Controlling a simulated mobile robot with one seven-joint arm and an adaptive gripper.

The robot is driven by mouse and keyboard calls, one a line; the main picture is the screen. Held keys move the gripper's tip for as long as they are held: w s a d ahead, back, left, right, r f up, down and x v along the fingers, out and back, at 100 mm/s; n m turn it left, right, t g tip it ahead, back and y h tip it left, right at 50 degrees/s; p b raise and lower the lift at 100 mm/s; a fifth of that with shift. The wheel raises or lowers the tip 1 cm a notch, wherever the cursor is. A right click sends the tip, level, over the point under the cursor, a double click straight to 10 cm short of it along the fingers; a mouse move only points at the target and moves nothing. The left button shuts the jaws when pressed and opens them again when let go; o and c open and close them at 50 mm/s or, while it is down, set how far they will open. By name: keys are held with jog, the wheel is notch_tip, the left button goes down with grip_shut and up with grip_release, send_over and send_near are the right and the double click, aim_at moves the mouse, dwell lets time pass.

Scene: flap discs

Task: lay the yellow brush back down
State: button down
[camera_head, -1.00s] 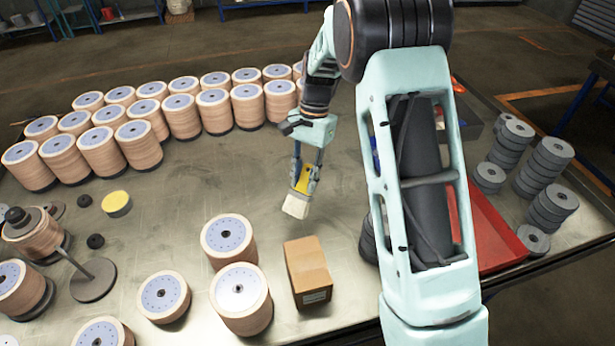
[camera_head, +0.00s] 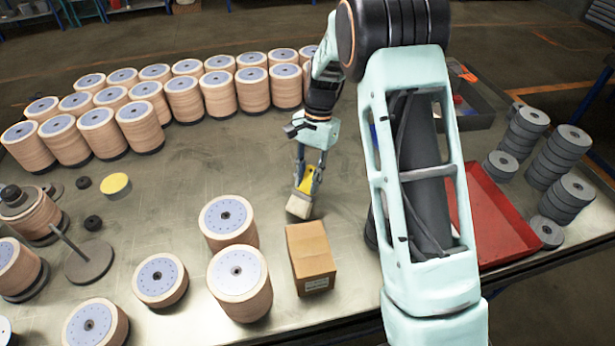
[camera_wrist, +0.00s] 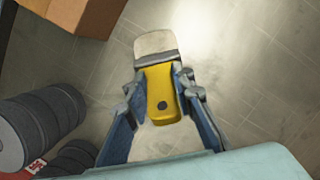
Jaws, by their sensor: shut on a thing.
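The yellow brush (camera_head: 307,180) has a yellow handle and pale bristles. My gripper (camera_head: 307,178) is shut on its handle, with the bristles pointing down toward the metal table behind the cardboard box. In the wrist view the brush (camera_wrist: 162,95) lies between the two fingers of my gripper (camera_wrist: 163,95), bristles pointing away from the palm. The bristle end is close to the table top (camera_head: 190,210); I cannot tell whether it touches.
A cardboard box (camera_head: 310,258) stands just in front of the brush. Stacks of tan discs (camera_head: 238,285) stand front left, with rows (camera_head: 183,98) behind. A red tray (camera_head: 495,215) and grey disc stacks (camera_head: 555,160) are at right.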

jog(key=shift+f, duration=0.1)
jog(key=c, duration=1.6)
grip_release()
jog(key=v, duration=1.2)
jog(key=shift+s, duration=0.1)
